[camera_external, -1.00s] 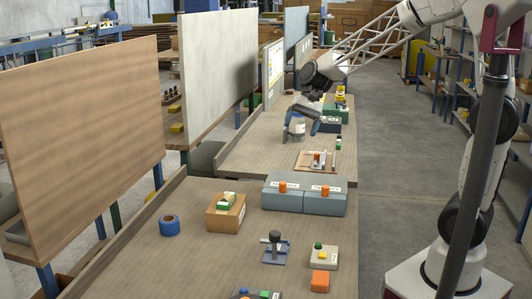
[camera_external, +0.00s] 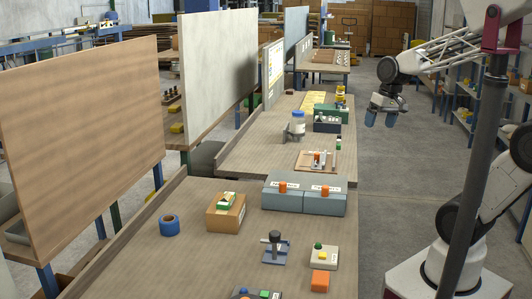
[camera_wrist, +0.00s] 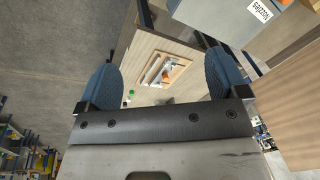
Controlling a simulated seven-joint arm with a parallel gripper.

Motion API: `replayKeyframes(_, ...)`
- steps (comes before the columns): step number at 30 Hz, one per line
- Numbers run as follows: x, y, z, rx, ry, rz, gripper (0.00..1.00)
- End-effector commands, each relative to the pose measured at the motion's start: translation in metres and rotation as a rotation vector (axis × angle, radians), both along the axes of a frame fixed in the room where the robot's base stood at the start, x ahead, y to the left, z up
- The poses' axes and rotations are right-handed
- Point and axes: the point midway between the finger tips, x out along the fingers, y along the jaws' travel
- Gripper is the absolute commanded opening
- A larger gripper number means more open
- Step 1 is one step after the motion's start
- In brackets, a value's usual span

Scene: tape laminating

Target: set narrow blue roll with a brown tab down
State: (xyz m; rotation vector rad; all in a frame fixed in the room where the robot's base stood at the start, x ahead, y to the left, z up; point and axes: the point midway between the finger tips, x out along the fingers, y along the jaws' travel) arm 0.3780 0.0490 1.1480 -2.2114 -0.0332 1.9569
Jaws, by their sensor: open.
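A blue roll (camera_external: 169,226) sits on the near table (camera_external: 190,265), left of a cardboard-brown box. No brown tab can be made out on it at this size. The roll does not show in the wrist view. My gripper (camera_external: 384,114) hangs in the air over the aisle, right of the far table and well away from the roll. Its two blue fingers are spread wide in the wrist view (camera_wrist: 162,78), with nothing between them.
A brown box (camera_external: 226,213) with a green and white item on top and grey boxes (camera_external: 303,196) with orange knobs stand on the near table. A lever device (camera_external: 275,248) is nearer. A blue-lidded jar (camera_external: 298,123) stands on the far table. The floor aisle (camera_external: 388,190) is clear.

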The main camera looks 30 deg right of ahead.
Motion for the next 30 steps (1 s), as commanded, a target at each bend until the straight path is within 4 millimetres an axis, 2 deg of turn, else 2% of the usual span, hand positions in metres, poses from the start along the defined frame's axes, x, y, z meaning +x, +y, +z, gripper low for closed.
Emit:
replayKeyframes(1, -0.011, -0.009, -0.001, -0.021, -0.019, 0.007, 0.92)
replayKeyframes(6, -0.038, -0.033, -0.004, -0.097, -0.069, 0.044, 0.92)
replayKeyframes(12, -0.058, -0.049, -0.008, -0.154, -0.101, 0.071, 0.92)
replayKeyframes(30, -0.063, -0.053, -0.010, -0.169, -0.108, 0.079, 0.92)
